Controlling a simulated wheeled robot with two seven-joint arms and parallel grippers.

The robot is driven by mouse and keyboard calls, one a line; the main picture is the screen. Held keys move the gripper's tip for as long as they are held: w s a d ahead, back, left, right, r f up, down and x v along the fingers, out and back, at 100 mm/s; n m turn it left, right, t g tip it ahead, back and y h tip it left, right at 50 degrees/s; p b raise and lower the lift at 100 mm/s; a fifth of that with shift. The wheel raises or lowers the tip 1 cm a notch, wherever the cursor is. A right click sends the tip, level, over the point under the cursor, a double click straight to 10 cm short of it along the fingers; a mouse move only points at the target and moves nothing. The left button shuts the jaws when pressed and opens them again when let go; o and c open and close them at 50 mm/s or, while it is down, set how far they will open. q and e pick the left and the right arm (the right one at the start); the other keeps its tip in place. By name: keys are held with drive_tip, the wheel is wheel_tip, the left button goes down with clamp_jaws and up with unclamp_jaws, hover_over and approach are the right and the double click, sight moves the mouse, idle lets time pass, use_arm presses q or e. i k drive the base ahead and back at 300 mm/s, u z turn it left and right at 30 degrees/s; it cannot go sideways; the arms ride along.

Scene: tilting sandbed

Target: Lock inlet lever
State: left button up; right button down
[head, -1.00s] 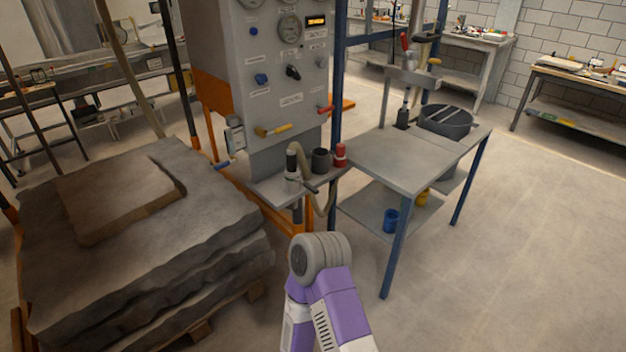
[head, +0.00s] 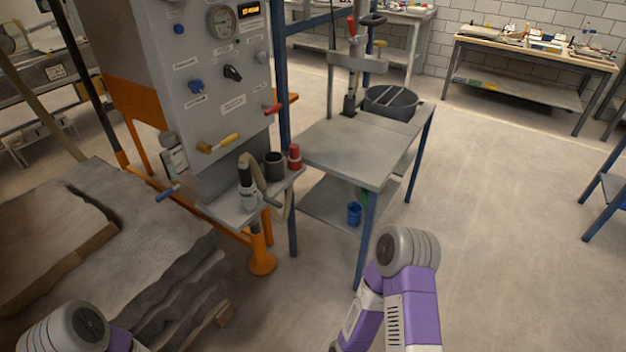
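The grey control panel (head: 215,110) stands left of centre in the head view. A lever with a yellow handle (head: 222,143) sticks out low on its front, pointing right. A lever with a red handle (head: 274,109) is at its right edge, and a lever with a blue handle (head: 168,193) is low at its left. The labels are too small to read, so I cannot tell which is the inlet lever. Neither of my grippers shows; only links of my two arms are in view, at the bottom left and bottom right of centre.
A small shelf (head: 232,212) below the panel holds a hose nozzle, a dark cup and a red-topped item. Stacked stone-like slabs (head: 150,235) lie at left. A grey table (head: 350,150) with blue legs stands right of the panel. The floor at right is mostly clear.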

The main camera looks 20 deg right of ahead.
sight(271, 201)
drive_tip(key=i, duration=1.1)
drive_tip(key=u, duration=0.55)
